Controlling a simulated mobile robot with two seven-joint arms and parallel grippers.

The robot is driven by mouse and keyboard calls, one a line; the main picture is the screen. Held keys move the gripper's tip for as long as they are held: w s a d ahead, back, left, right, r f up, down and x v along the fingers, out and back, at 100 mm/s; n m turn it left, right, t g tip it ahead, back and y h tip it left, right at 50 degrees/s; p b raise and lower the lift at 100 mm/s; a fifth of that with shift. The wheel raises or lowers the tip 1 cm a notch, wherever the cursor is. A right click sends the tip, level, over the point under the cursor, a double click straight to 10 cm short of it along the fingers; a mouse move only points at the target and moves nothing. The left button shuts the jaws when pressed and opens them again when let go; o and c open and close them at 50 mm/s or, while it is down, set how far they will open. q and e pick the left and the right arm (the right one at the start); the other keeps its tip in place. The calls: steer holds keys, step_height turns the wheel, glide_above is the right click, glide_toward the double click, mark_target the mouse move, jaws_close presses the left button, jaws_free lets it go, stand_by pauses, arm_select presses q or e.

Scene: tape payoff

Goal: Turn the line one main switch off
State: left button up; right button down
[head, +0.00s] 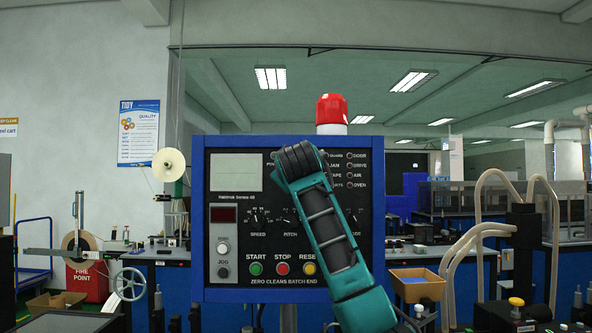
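A control panel (237,277) with a blue frame and black face stands in the middle of the head view. It has a blank display, a digital readout, dials marked SPEED and PITCH, and green START (256,268), red STOP (282,268) and yellow RESET (309,268) buttons. Small knobs sit by the JOG label (223,261). I cannot make out a main switch; my teal arm covers part of the panel's middle and right. That arm rises from the lower right, and its dark end, my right gripper (298,160), is before the upper panel. Its fingers are hidden. My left gripper is not in view.
A red beacon (332,109) tops the panel. At left are a tape reel (168,164), a handwheel (130,284) and a red fire-point box (86,282). At right are an orange bin (417,287) and a machine with pale hoses (462,250).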

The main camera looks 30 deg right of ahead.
steer(key=shift+f, duration=0.15)
stand_by(0.3)
steer(key=c, duration=1.2)
jaws_free()
steer(key=shift+o, duration=0.2)
steer(key=b+v, duration=0.3)
steer(key=v, duration=1)
steer(key=shift+d, duration=0.1)
